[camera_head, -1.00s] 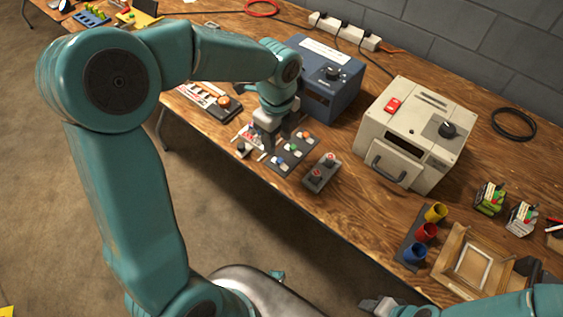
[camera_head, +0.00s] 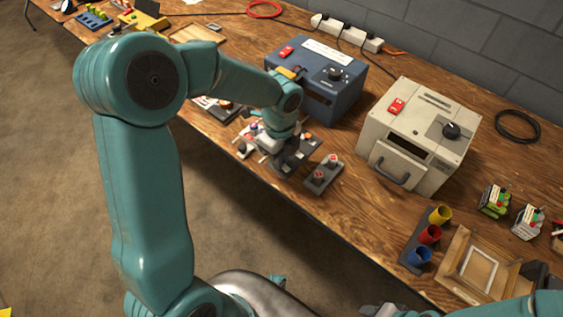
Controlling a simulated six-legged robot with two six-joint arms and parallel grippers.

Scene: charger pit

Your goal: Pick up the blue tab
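My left gripper (camera_head: 285,162) points down over the dark tab plate (camera_head: 314,146) near the table's front edge. Its fingers cover most of the plate, and I cannot tell whether they are open or shut. The blue tab is hidden behind the gripper, so contact with it cannot be seen. An orange tab (camera_head: 306,136) shows at the plate's far side. My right gripper (camera_head: 378,311) is only partly in view at the bottom edge, and its fingers cannot be made out.
A grey block with two red-topped knobs (camera_head: 324,174) stands just right of the gripper. Behind are a blue box (camera_head: 330,100) and a beige box (camera_head: 418,130). Yellow, red and blue cups (camera_head: 430,234) and a wooden frame (camera_head: 455,260) stand at right.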

